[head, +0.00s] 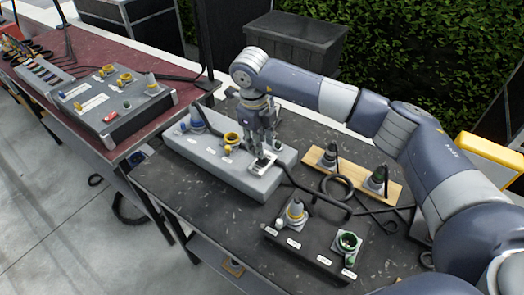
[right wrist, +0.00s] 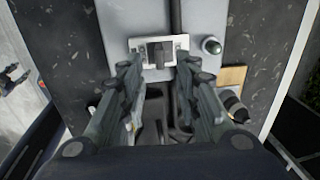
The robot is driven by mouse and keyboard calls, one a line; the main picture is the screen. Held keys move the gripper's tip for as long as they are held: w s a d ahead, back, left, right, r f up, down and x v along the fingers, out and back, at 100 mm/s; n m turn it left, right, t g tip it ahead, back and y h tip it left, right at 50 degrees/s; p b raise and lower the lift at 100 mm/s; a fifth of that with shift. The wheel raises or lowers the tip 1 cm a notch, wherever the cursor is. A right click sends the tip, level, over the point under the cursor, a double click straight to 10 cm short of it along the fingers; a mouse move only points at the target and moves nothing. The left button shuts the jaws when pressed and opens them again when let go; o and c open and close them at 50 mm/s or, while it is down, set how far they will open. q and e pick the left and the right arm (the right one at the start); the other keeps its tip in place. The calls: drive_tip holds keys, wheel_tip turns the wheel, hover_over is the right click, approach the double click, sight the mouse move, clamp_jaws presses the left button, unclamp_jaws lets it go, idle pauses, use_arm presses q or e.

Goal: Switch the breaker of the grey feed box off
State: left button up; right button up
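In the right wrist view the breaker (right wrist: 143,46) has a dark toggle (right wrist: 160,52) in the middle. My right gripper (head: 262,150) points down at the breaker. In the right wrist view its fingers (right wrist: 160,68) are apart, one on each side of the toggle, with nothing between them. Whether the fingertips touch the plate cannot be told. My left gripper is not in view.
A green lamp (right wrist: 211,45) sits beside the breaker. A wooden strip with dark connectors (head: 350,176) and a black box with sockets (head: 318,240) stand to the right. Black cables (head: 330,200) lie between. A red-topped table (head: 60,45) with another box is at the left.

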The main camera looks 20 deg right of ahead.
drive_tip(key=f, duration=0.4)
drive_tip(key=f+p, duration=0.1)
drive_tip(key=shift+w+d+f, duration=0.25)
drive_tip(key=shift+d+f, duration=0.05)
drive_tip(key=shift+f, duration=0.1)
clamp_jaws()
